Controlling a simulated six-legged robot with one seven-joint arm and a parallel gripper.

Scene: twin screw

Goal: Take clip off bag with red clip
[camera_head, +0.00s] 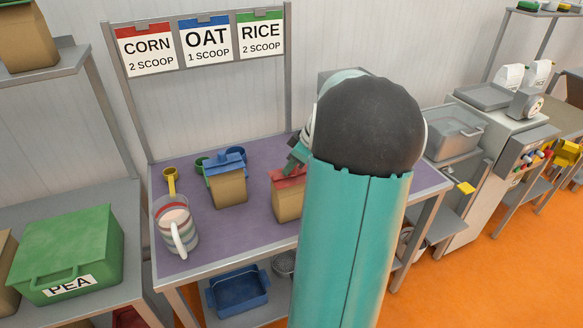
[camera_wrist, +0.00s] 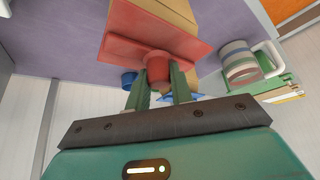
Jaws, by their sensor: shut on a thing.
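The bag with the red clip (camera_head: 288,205) stands on the purple table top, partly hidden behind my arm; it is brown and also shows in the wrist view (camera_wrist: 174,10). The red clip (camera_head: 288,181) lies across the top of the bag. In the wrist view the red clip (camera_wrist: 130,38) is a wide flat piece with a round red knob. My gripper (camera_wrist: 160,90) is shut on this knob, one green finger on each side. In the head view my gripper (camera_head: 297,160) is just above the clip.
A bag with a blue clip (camera_head: 229,190) stands to the left, near a striped jug (camera_head: 176,228) and a yellow scoop (camera_head: 170,181). A green PEA box (camera_head: 68,250) is at far left. A CORN, OAT and RICE sign frame (camera_head: 205,45) rises behind the table.

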